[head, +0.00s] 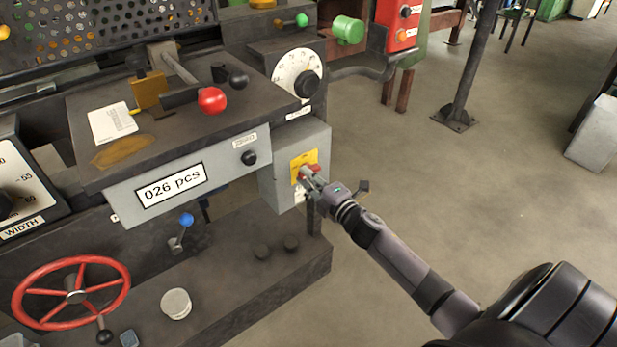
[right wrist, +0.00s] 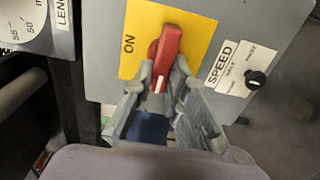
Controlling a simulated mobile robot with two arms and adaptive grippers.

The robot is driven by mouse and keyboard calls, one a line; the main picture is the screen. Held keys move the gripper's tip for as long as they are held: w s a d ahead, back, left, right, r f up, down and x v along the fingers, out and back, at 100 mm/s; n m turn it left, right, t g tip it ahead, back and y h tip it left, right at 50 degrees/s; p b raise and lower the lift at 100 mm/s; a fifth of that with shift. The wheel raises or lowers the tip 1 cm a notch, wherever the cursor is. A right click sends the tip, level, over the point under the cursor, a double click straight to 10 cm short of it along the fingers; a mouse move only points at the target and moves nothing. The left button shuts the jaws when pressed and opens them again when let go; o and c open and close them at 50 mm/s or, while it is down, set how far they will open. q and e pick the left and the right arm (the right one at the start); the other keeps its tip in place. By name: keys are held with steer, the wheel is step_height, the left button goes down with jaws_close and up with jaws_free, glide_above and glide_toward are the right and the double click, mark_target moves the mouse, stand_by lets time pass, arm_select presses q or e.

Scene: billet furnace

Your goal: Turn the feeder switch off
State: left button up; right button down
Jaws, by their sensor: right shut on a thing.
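The feeder switch is a red rotary handle (right wrist: 167,58) on a yellow plate (right wrist: 195,32) marked ON, on a grey box. In the right wrist view the handle stands nearly upright, tilted slightly, with its white mark at the lower end. My right gripper (right wrist: 163,82) is shut on the lower end of the handle, one finger on each side. In the head view the yellow plate (head: 303,160) shows on the grey box (head: 282,188), with my right gripper (head: 306,173) at the red handle. My left gripper is not in view.
A SPEED knob (right wrist: 256,79) sits right of the switch. A dial (head: 297,72) is above the box. A counter panel reading 026 pcs (head: 172,185), a red ball lever (head: 211,101) and a red handwheel (head: 70,293) are to the left. The floor at right is open.

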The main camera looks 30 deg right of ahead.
stand_by(0.3)
steer(key=c, duration=1.7)
jaws_free()
steer(key=shift+o, duration=0.6)
steer(key=s, duration=1.2)
steer(key=shift+d, duration=0.45)
